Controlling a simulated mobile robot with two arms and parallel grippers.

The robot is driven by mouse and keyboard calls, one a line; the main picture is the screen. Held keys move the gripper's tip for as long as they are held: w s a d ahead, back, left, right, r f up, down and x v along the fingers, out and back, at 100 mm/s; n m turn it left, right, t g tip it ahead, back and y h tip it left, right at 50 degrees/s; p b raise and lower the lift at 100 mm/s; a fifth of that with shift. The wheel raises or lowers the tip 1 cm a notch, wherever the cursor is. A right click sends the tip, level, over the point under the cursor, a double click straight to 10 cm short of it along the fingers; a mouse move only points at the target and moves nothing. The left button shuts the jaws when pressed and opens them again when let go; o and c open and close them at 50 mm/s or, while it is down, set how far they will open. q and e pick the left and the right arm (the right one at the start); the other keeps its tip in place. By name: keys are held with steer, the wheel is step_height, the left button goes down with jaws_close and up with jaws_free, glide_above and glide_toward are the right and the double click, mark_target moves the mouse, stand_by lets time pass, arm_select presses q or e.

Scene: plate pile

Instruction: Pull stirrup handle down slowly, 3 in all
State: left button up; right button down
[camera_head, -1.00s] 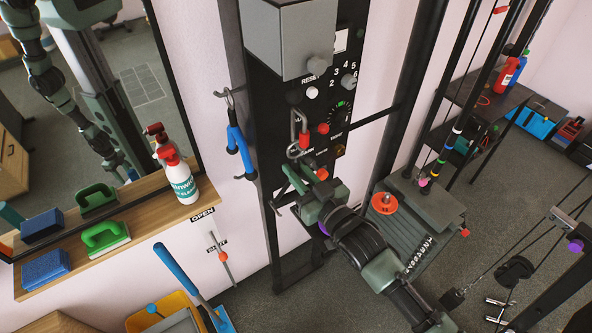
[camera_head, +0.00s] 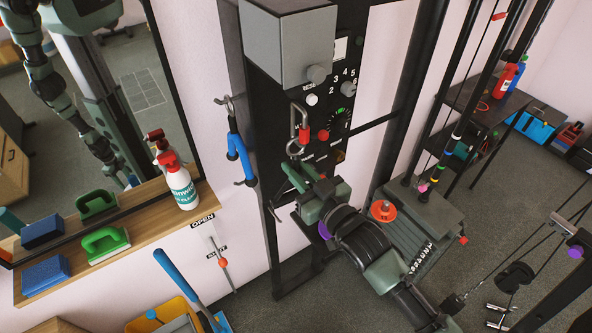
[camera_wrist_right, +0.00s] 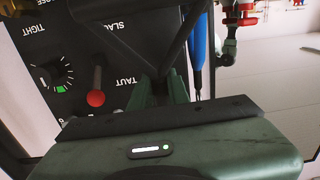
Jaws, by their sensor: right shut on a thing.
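My right gripper (camera_head: 299,178) is in front of the black panel (camera_head: 327,165), just below a metal clip (camera_head: 300,125) with a red sleeve. It is shut on a dark thing that I take to be the stirrup handle; the head view largely hides it behind the gripper. In the right wrist view, which is upside down, the closed fingers (camera_wrist_right: 165,88) meet dark bars (camera_wrist_right: 188,38) that spread in a V. My left gripper is not in view.
Beside the gripper are a red-knobbed lever (camera_head: 323,135) and a dial (camera_head: 340,117). A blue handle (camera_head: 238,148) hangs on a hook to the left. A wooden shelf (camera_head: 150,222) holds a spray bottle (camera_head: 177,182) and scrubbers. A weight stack (camera_head: 425,215) stands to the right.

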steer(key=shift+f, duration=0.25)
steer(key=c, duration=1.3)
jaws_free()
steer(key=shift+w, duration=0.1)
steer(key=shift+r, duration=0.1)
